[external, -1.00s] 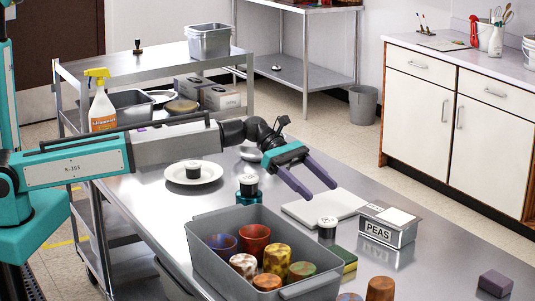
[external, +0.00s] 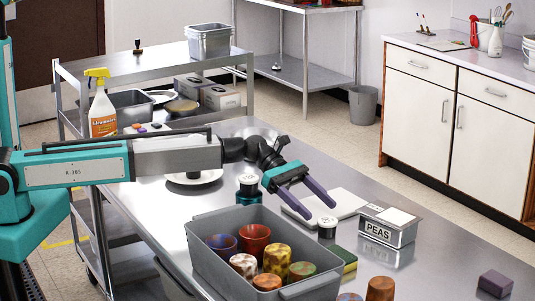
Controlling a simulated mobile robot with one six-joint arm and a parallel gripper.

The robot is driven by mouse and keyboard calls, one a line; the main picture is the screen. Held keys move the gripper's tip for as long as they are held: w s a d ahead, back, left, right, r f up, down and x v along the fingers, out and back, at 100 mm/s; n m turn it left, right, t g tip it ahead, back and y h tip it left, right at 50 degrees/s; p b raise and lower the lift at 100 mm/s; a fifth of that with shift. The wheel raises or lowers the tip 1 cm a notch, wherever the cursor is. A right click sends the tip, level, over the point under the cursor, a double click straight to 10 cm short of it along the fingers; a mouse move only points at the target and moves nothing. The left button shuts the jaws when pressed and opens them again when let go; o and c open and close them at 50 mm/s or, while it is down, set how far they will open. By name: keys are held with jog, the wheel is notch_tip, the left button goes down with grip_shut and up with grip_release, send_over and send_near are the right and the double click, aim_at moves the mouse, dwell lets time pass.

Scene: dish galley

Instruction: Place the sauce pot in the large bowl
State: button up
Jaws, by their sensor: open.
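A small dark sauce pot with a white lid (external: 327,227) stands upright on the steel table. My gripper (external: 320,213) is open and empty, its two purple fingers pointing down just above and behind this pot, seemingly apart from it. A similar pot (external: 248,185) sits on a teal piece behind the grey bin. Another dark pot shows at a white dish (external: 205,179), partly covered by my arm.
A grey bin (external: 235,268) with several coloured cups stands in front. A white board (external: 343,202), a PEAS tin (external: 387,233), a green and yellow sponge (external: 346,259) and a purple block (external: 495,283) are on the table. The table's right side is mostly clear.

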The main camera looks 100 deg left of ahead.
aim_at(325, 219)
jog(key=shift+f, duration=0.15)
jog(key=shift+f, duration=0.4)
jog(key=shift+w+d+f, duration=0.1)
jog(key=shift+w+f, duration=0.05)
jog(key=shift+f, duration=0.1)
jog(key=shift+p+x, duration=0.55)
jog(key=shift+x, duration=1.75)
jog(key=c, duration=1.3)
jog(key=shift+o, duration=0.2)
jog(key=shift+r, duration=0.1)
